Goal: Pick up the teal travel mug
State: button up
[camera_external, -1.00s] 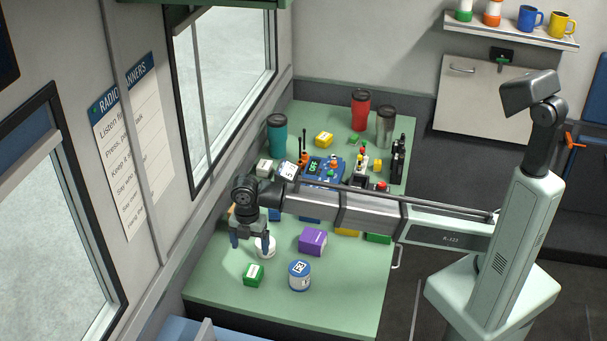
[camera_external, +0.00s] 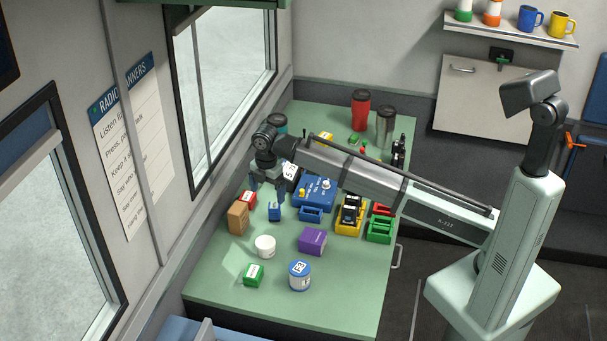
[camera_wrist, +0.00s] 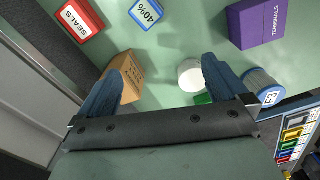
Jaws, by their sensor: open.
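The teal travel mug (camera_external: 277,121) stands at the far left of the green table in the external view. It has a dark lid, and my arm hides its lower part. My gripper (camera_external: 267,197) points down, open and empty, nearer the camera than the mug, above the small blue box. In the wrist view my gripper's blue fingers (camera_wrist: 160,80) are wide apart with nothing between them held. The mug does not show in the wrist view.
A red mug (camera_external: 361,110) and a steel mug (camera_external: 386,126) stand at the back. A tan box (camera_external: 238,217), white round container (camera_external: 265,246), purple box (camera_external: 312,241) and green box (camera_external: 253,275) lie around the gripper. A blue panel (camera_external: 315,191) is to its right.

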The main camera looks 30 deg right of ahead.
jog(key=w+d+r+m+y, duration=0.1)
jog(key=w+d+r+m, duration=0.2)
jog(key=w+d, duration=1.15)
jog(key=w+d+r+m, duration=0.2)
jog(key=w+d+m, duration=0.1)
jog(key=w+d, duration=1.2)
jog(key=y, duration=0.3)
send_near(281, 116)
jog(key=f, duration=0.1)
jog(key=x, duration=0.8)
jog(key=shift+a+f, duration=0.15)
jog(key=shift+a, duration=0.15)
jog(key=shift+a+x, duration=0.2)
jog(key=shift+x, duration=2.35)
jog(key=shift+s, duration=0.15)
jog(key=c, duration=1.2)
jog(key=shift+c, duration=0.6)
